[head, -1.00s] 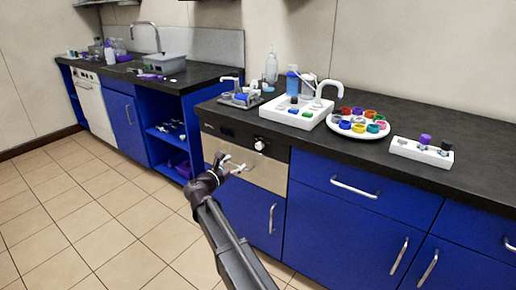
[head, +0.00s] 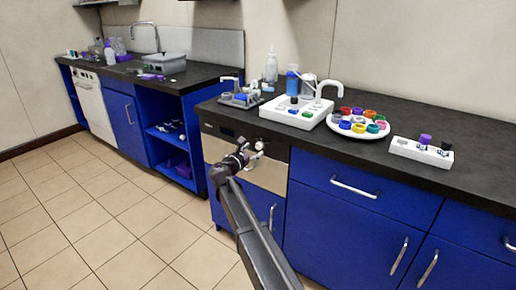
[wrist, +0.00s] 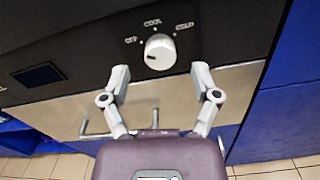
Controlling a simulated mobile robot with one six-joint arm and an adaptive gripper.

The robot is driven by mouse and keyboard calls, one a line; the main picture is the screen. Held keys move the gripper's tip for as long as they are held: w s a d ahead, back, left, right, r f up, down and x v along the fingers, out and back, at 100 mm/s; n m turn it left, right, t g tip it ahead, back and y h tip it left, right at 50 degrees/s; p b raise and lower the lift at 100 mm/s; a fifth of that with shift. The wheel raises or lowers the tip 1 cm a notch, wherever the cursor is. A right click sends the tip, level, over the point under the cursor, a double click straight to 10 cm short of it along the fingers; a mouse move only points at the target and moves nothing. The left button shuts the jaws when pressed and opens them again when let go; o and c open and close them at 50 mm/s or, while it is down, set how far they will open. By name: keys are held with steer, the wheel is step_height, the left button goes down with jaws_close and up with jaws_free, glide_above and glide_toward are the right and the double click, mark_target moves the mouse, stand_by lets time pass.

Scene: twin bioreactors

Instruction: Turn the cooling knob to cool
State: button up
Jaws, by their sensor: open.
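The cooling knob (wrist: 160,52) is a white round dial on the dark panel of the appliance front. The labels OFF, COOL and COLD arc over it from left to right in the wrist view. A small dark mark sits on the knob's left side, toward the OFF side. My gripper (wrist: 160,78) is open, with one finger to the left and one to the right, and its fingertips appear just below the knob in the picture. Nothing is between the fingers. In the head view my gripper (head: 252,153) is close to the knob, which is partly covered.
A metal handle (wrist: 97,128) lies below the knob on the steel front. The blue cabinet (wrist: 292,85) is to the right. The black counter (head: 390,122) above carries a white device (head: 297,112) and a round tray of colored caps (head: 358,133). The floor in front is clear.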

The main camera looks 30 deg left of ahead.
mark_target(260, 146)
steer(key=shift+w+d, duration=0.15)
steer(key=shift+w, duration=0.6)
steer(key=shift+w+d, duration=0.1)
steer(key=shift+w, duration=0.6)
jaws_close()
